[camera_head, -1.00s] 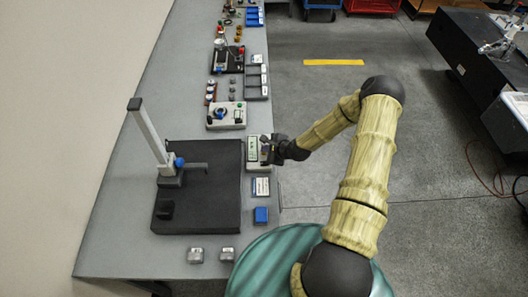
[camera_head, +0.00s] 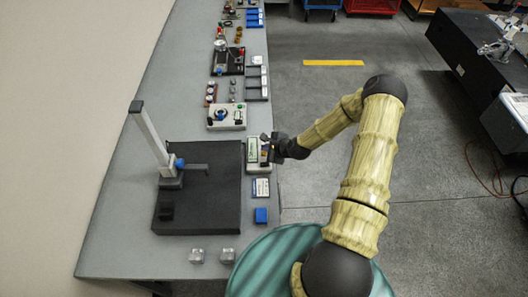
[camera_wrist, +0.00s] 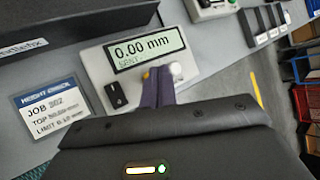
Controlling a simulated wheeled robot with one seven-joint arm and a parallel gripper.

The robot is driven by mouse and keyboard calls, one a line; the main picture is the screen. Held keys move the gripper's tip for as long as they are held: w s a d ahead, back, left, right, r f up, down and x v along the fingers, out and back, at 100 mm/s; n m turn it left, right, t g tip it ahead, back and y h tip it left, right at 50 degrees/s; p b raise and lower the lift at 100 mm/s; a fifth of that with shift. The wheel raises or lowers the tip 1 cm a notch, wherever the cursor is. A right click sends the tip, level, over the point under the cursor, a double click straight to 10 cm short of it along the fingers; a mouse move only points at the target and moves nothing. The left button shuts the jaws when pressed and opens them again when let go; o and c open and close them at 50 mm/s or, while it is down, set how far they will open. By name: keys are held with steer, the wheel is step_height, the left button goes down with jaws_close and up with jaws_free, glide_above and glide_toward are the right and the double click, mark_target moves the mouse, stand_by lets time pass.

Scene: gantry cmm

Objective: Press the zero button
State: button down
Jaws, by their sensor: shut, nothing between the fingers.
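The display box (camera_wrist: 132,60) is pale, with a screen (camera_wrist: 145,52) reading 0.00 mm and smaller text below it. It also shows in the head view (camera_head: 252,160) at the table's right edge. On its face in the wrist view are a black button or switch (camera_wrist: 115,95), a small yellow part (camera_wrist: 146,74) and a round white button (camera_wrist: 177,69). No zero label is readable. My gripper (camera_wrist: 158,74) is shut and empty, its purple fingertips over the box between the yellow part and the white button. I cannot tell whether they touch. In the head view my gripper (camera_head: 268,150) hides part of the box.
A black plate (camera_head: 205,215) with an upright gauge stand (camera_head: 150,138) is left of the box. A height-check card (camera_wrist: 48,105) lies beside the box. A grey control box (camera_head: 226,116) stands farther back.

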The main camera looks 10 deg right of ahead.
steer(key=shift+r, duration=0.1)
step_height(320, 180, up, 5)
steer(key=p, duration=0.3)
stand_by(0.4)
stand_by(0.7)
steer(key=s+r+n+g+h+b, duration=0.4)
steer(key=s+r+n+g+b, duration=0.1)
steer(key=s+r+n, duration=1.5)
steer(key=s+n, duration=0.1)
steer(key=s, duration=0.2)
steer(key=shift+s+a+r+h+b, duration=0.2)
steer(key=shift+a+h+b, duration=0.1)
steer(key=shift+a+b, duration=0.1)
